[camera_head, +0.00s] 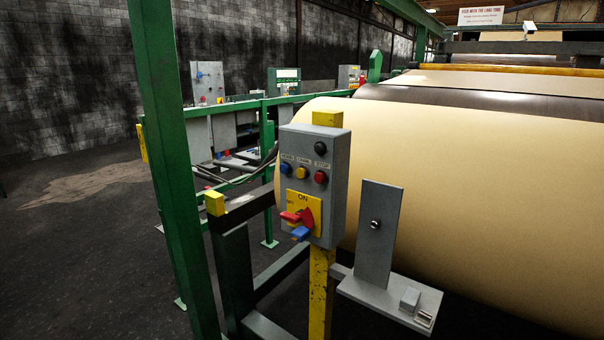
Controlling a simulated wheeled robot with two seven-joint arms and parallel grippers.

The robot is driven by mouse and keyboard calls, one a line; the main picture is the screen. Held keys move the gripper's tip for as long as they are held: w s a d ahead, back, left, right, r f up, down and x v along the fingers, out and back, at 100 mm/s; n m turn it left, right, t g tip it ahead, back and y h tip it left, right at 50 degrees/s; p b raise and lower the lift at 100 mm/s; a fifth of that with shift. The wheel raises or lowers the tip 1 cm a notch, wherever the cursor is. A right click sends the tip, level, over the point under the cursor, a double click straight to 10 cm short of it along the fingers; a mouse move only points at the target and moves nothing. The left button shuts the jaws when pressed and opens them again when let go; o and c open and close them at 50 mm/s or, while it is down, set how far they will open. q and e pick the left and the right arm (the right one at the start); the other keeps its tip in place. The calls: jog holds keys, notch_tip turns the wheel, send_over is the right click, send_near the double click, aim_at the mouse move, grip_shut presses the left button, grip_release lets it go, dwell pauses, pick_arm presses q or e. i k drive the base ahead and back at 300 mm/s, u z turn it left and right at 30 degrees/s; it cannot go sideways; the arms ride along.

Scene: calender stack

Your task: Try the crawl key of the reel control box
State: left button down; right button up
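The grey reel control box (313,186) is mounted on a yellow post (321,290) in the middle of the view. Its face has a black knob (321,148) at the top and a row of blue (285,168), yellow (302,173) and red (320,178) buttons. Small labels sit above the row; the right one seems to read STOP, and the others are too small to read surely. Below is a yellow plate marked ON with a red rotary handle (297,217) and a blue piece (300,233) under it. Neither of my grippers is in view.
A large tan roll (460,190) lies right behind the box. A grey bracket with a shelf (390,295) stands at its right. A green post (168,170) rises close on the left, beside a dark frame (236,270). Open floor (75,270) lies at far left.

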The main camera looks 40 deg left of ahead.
aim_at(301, 172)
jog(key=z, duration=2.2)
jog(key=k, duration=1.2)
jog(key=u, duration=1.55)
jog(key=i, duration=0.5)
jog(key=u, duration=0.05)
